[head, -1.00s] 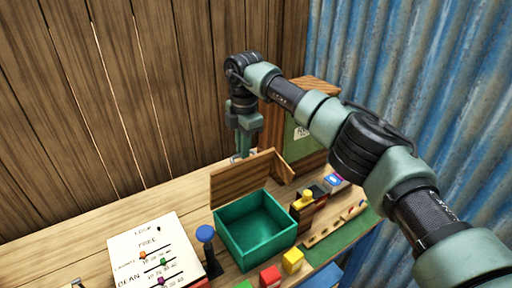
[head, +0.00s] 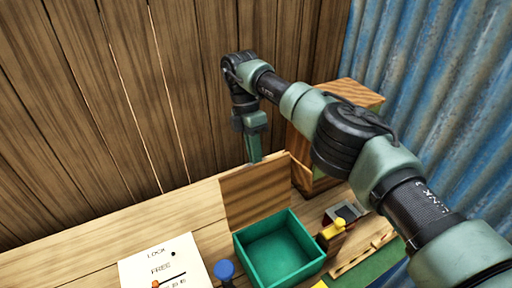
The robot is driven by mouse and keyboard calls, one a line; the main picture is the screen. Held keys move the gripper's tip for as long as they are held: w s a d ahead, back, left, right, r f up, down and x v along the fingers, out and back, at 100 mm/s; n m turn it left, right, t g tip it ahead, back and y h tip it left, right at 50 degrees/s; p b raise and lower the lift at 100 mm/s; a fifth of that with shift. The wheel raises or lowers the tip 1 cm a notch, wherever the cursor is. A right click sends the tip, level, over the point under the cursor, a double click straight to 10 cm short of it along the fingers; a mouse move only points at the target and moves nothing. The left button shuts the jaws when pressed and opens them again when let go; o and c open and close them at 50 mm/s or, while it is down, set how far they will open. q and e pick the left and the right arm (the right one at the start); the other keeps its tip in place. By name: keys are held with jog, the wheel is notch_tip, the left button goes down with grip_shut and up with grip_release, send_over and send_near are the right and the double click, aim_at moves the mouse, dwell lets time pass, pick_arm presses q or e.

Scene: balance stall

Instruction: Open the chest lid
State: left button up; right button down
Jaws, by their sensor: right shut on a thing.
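The chest is an open green box (head: 279,252) at the lower middle, and I see its empty inside. Its wooden lid (head: 252,196) stands raised behind the box, at the back edge. My right gripper (head: 254,159) points down at the top edge of the lid. It is shut on the lid, with the fingertips partly hidden at that edge. My left gripper is not in view.
A white sheet with LOCK and FREE rows (head: 160,265) and a blue knob (head: 224,270) are left of the chest. A yellow-handled item (head: 333,229) stands close on the right. A wooden cabinet (head: 355,93) is behind my right arm. The bench's left side is bare.

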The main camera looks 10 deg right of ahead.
jog(key=shift+a+f, duration=0.1)
jog(key=shift+f, duration=0.25)
jog(key=c, duration=1.5)
grip_release()
jog(key=shift+w, duration=0.1)
notch_tip(320, 180, up, 20)
jog(key=p, duration=0.7)
jog(key=shift+w, duration=0.25)
